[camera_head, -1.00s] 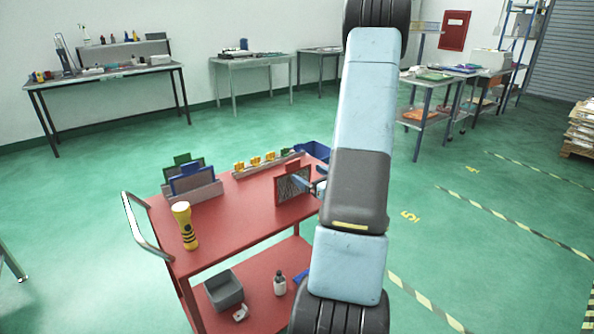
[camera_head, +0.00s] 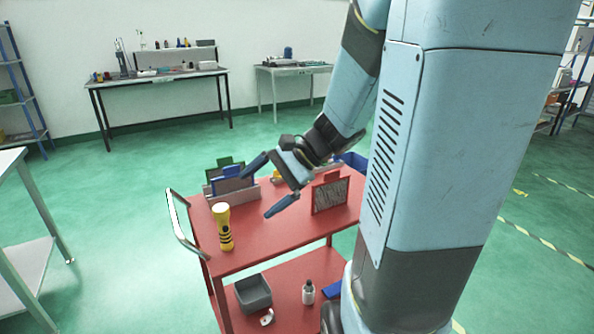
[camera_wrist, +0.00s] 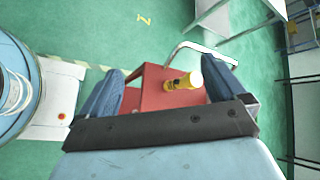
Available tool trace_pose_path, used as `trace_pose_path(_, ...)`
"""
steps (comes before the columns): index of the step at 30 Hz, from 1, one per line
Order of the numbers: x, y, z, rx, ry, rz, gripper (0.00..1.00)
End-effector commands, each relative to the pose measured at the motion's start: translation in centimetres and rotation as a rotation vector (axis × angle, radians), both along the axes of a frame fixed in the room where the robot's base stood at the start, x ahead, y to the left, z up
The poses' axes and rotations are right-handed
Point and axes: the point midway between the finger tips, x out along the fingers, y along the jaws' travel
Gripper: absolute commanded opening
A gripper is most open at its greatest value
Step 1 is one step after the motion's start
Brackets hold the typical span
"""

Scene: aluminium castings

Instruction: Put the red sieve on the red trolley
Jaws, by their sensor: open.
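The red sieve (camera_head: 331,193) stands upright on the top shelf of the red trolley (camera_head: 272,232), toward its right side, with its grey mesh facing the head camera. My gripper (camera_head: 257,193) is open and empty above the trolley top, left of the sieve and apart from it. In the wrist view my gripper's two blue fingers (camera_wrist: 163,70) are spread, with the red trolley top (camera_wrist: 151,95) showing beyond them. The sieve is not visible in the wrist view.
A yellow torch (camera_head: 223,228) stands at the trolley's left front. A rack (camera_head: 240,194) with green and blue framed pieces stands behind it. The lower shelf holds a grey bin (camera_head: 253,293) and a white bottle (camera_head: 308,292). The front middle of the top is clear.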

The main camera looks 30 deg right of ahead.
Motion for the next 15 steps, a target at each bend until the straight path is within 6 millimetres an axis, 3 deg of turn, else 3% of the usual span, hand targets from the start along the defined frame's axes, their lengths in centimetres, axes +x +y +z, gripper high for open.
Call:
trace_pose_path(6,-4.3,1.4,1.3,-0.314,-0.131,0.256,0.98)
trace_pose_path(15,-8.3,0.2,4.1,-0.754,-0.368,0.544,0.98)
